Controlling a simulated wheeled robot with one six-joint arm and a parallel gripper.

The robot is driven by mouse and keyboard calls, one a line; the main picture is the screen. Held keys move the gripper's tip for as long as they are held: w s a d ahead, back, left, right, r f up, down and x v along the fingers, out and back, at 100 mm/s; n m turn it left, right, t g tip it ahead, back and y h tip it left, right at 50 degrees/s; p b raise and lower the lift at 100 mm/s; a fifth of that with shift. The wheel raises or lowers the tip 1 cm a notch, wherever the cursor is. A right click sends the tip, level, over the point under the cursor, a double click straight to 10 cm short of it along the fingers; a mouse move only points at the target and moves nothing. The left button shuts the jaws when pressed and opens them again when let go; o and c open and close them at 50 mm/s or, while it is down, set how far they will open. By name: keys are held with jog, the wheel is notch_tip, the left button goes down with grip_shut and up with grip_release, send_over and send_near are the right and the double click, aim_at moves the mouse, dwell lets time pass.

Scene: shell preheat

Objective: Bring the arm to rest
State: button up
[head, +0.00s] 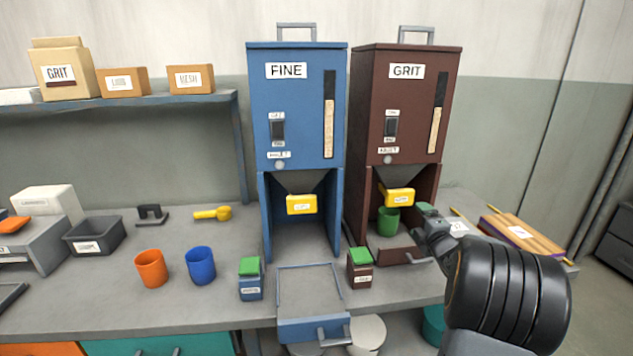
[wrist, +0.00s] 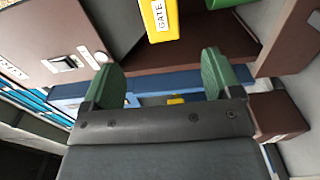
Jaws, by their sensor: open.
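My arm reaches in from the right in the head view. My gripper (head: 428,212) is in front of the right side of the brown GRIT machine (head: 405,105). In the wrist view my gripper (wrist: 160,72) has its two green fingers spread apart with nothing between them. The yellow gate (wrist: 159,18) of the brown machine is just beyond the fingers; it also shows in the head view (head: 398,197). A green cup (head: 387,223) stands in the bay beneath that gate, left of my gripper and apart from it.
The blue FINE machine (head: 297,110) stands to the left. An orange cup (head: 151,268), a blue cup (head: 200,265) and two small green-topped boxes, one blue (head: 251,285) and one brown (head: 361,275), stand on the bench. A wooden board (head: 522,235) lies at right.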

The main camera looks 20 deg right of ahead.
jog(key=s+d+f+m+g+h, duration=0.3)
jog(key=d+f+m+g, duration=0.15)
jog(key=f+m, duration=0.25)
jog(key=s+a+f+m+g+p, duration=0.1)
jog(key=s+a+m+g+p, duration=0.1)
jog(key=s+a+m+g, duration=0.4)
jog(key=s+a+r+m+g+y+p, duration=0.1)
jog(key=s+a+r+y+p, duration=0.1)
jog(key=a, duration=0.7)
jog(key=s+a+r+m+g+y+p, duration=0.1)
jog(key=s+a+r+p, duration=0.4)
jog(key=a, duration=0.5)
jog(key=s+a+r+m+g+y+p, duration=0.1)
jog(key=s+a+r+y+p, duration=0.1)
jog(key=s+a+r, duration=0.5)
jog(key=a+p, duration=0.1)
jog(key=a, duration=0.2)
jog(key=shift+g+y, duration=0.35)
jog(key=shift+y, duration=0.05)
